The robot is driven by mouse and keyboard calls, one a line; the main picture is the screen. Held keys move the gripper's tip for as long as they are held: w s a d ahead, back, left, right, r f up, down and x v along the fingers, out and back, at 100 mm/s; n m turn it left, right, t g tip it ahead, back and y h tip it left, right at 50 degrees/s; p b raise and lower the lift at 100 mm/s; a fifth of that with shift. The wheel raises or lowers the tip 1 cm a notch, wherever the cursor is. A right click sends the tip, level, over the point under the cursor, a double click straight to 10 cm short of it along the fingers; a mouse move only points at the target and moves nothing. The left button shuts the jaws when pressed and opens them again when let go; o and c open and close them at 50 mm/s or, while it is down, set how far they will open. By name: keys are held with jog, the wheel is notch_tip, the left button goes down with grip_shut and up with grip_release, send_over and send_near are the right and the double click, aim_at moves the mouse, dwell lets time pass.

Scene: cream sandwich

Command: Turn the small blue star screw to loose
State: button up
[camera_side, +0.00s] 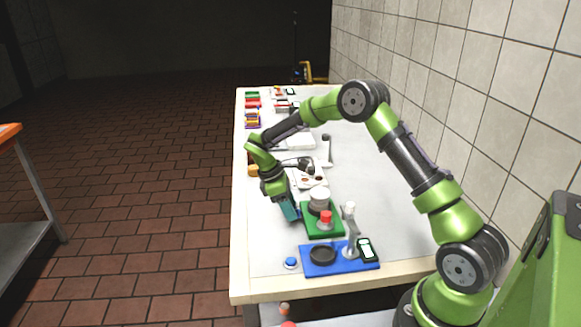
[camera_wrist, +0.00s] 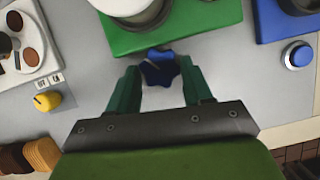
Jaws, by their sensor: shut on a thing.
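The small blue star screw (camera_wrist: 160,70) shows in the wrist view at the near edge of the green base (camera_wrist: 120,44). My gripper (camera_wrist: 162,78) is shut on the screw, with one green finger on its left and one on its right. In the side view my gripper (camera_side: 291,209) points down beside the left edge of the green base (camera_side: 308,229). The screw is hidden there behind the fingers. I cannot tell how far the screw is turned.
A white round part (camera_wrist: 130,8) and a red button (camera_side: 325,217) stand on the green base. A blue base (camera_side: 312,271) and a blue round button (camera_wrist: 298,55) lie to one side. A yellow knob (camera_wrist: 46,101) and brown slices (camera_wrist: 40,154) lie on the other.

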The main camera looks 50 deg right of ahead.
jog(key=n+h, duration=0.1)
jog(key=n, duration=0.2)
jog(key=shift+s+a+t, duration=0.1)
jog(key=shift+t, duration=0.3)
jog(key=o, duration=1)
jog(key=shift+o, duration=0.2)
jog(key=shift+r, duration=0.1)
jog(key=v, duration=1.6)
jog(key=shift+r, duration=0.4)
